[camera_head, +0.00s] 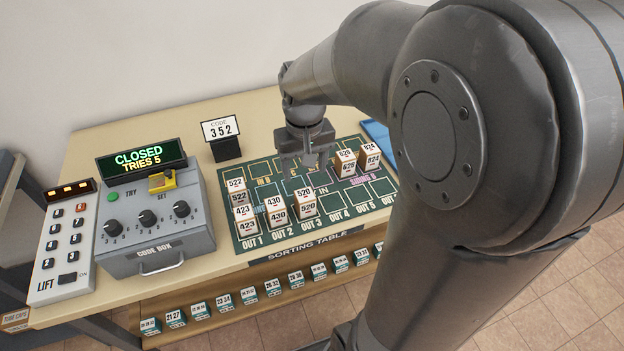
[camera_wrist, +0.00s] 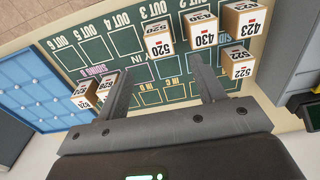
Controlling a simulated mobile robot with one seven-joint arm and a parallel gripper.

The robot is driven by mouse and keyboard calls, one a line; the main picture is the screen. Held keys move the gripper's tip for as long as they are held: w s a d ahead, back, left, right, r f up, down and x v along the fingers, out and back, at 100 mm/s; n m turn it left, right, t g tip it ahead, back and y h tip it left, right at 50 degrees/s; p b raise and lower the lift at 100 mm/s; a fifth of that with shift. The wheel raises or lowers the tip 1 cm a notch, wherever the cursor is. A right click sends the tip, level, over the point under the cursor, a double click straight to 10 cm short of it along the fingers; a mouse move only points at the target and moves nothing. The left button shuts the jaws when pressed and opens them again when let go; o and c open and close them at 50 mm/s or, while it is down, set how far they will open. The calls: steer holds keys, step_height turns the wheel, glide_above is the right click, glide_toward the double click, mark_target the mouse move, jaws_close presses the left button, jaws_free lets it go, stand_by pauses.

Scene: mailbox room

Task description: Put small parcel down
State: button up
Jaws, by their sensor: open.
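My gripper (camera_head: 305,158) is open and empty, pointing down over the middle of the green sorting mat (camera_head: 345,207). In the wrist view its fingers (camera_wrist: 163,68) are spread with only mat between the tips. Several small white-and-brown numbered parcels stand on the mat. Parcel 520 (camera_head: 306,207) is by OUT 3, parcel 430 (camera_head: 276,213) by OUT 2 and parcel 423 (camera_head: 244,222) by OUT 1. Parcel 522 (camera_head: 237,190) is behind 423. Parcels 629 (camera_head: 345,165) and 824 (camera_head: 370,160) stand at the right; in the wrist view a finger partly covers 629.
The code box (camera_head: 155,225) with dials and a CLOSED display stands left of the mat, beside the LIFT panel (camera_head: 65,245). A code sign (camera_head: 225,140) reads 352. A blue tray (camera_wrist: 30,85) lies beside the mat. Empty marked spaces show on the mat.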

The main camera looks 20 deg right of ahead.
steer(key=s+a+r+t, duration=0.1)
steer(key=s+r+t, duration=0.1)
steer(key=s+r, duration=0.2)
steer(key=s+a+r+t, duration=0.1)
steer(key=s+r+t, duration=0.2)
steer(key=s, duration=0.6)
steer(key=shift+w+v, duration=0.25)
steer(key=shift+v, duration=0.9)
